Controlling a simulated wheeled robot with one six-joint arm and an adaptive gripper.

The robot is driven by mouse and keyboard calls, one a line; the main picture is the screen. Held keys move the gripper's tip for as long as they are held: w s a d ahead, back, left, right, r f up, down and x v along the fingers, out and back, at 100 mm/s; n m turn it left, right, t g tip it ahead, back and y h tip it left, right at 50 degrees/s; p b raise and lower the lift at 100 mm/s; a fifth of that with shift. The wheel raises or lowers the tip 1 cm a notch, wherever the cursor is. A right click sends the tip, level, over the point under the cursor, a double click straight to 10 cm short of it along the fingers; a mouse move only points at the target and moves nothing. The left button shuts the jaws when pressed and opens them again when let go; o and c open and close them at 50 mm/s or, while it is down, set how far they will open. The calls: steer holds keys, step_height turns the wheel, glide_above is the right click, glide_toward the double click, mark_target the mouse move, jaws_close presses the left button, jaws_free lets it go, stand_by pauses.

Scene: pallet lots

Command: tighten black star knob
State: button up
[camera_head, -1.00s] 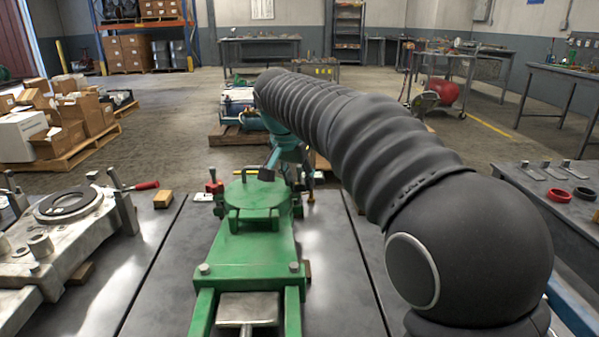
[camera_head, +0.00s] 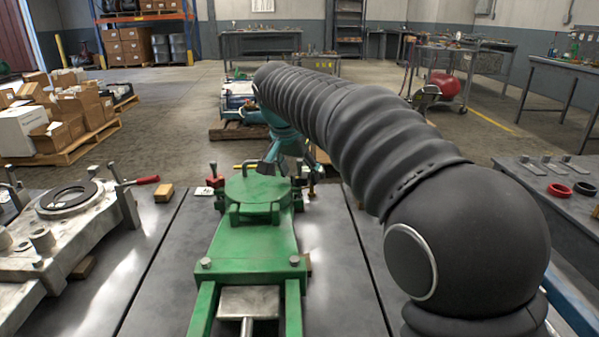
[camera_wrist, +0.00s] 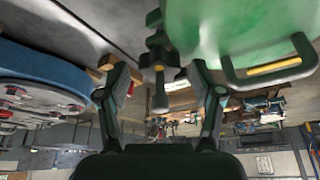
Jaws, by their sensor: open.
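The black star knob (camera_wrist: 160,57) shows in the wrist view beside the rounded edge of the green fixture (camera_wrist: 225,28), with a short dark stem pointing toward my palm. My gripper (camera_wrist: 155,68) is open, one finger on each side of the knob with gaps to both; no contact is visible. In the head view, the green fixture (camera_head: 250,240) stands on the bench, and my gripper (camera_head: 282,160) is at its far end, partly hidden by my arm. I cannot make out the star knob clearly in the head view.
A grey cast part (camera_head: 65,225) stands left of the fixture. A red-handled tool (camera_head: 145,181) and a small wooden block (camera_head: 164,193) lie near it. A dark upright post (camera_head: 213,171) rises beside the fixture's far left. Bare bench lies right of the fixture.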

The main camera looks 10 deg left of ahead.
steer(key=v, duration=1.2)
